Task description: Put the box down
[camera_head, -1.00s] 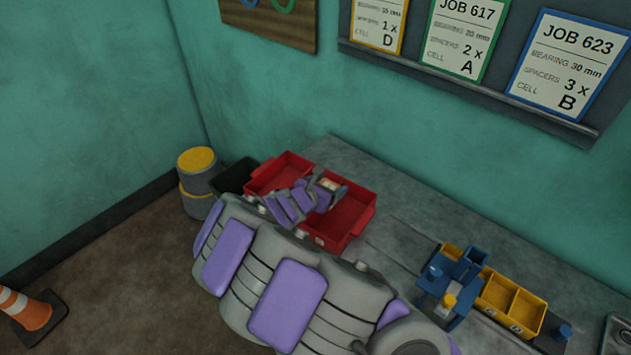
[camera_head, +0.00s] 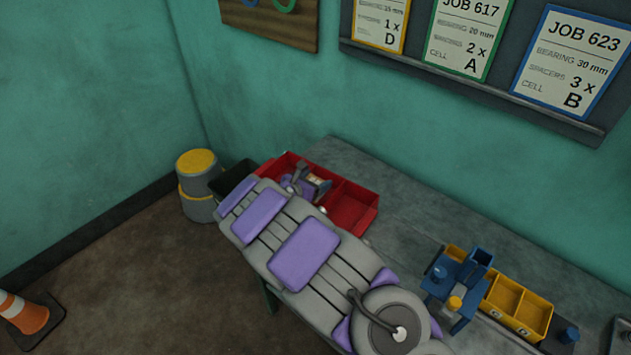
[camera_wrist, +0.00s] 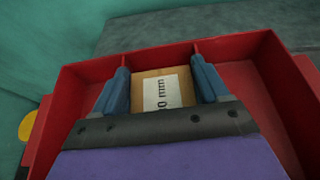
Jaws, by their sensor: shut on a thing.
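My gripper (camera_wrist: 163,92) is shut on a small tan box (camera_wrist: 144,94) with a white label. The label reads partly "0 mm"; the rest is hidden. In the wrist view the blue fingers press on the box's two sides over the red tray (camera_wrist: 274,82). In the head view my gripper (camera_head: 317,186) is over the left part of the red tray (camera_head: 352,207). A divider splits the tray into compartments. I cannot tell whether the box touches the tray floor.
A blue fixture (camera_head: 456,283) and a yellow divided bin (camera_head: 518,304) stand on the grey workbench (camera_head: 440,214). A dark bin (camera_head: 232,178) is left of the tray. Job cards hang on the wall.

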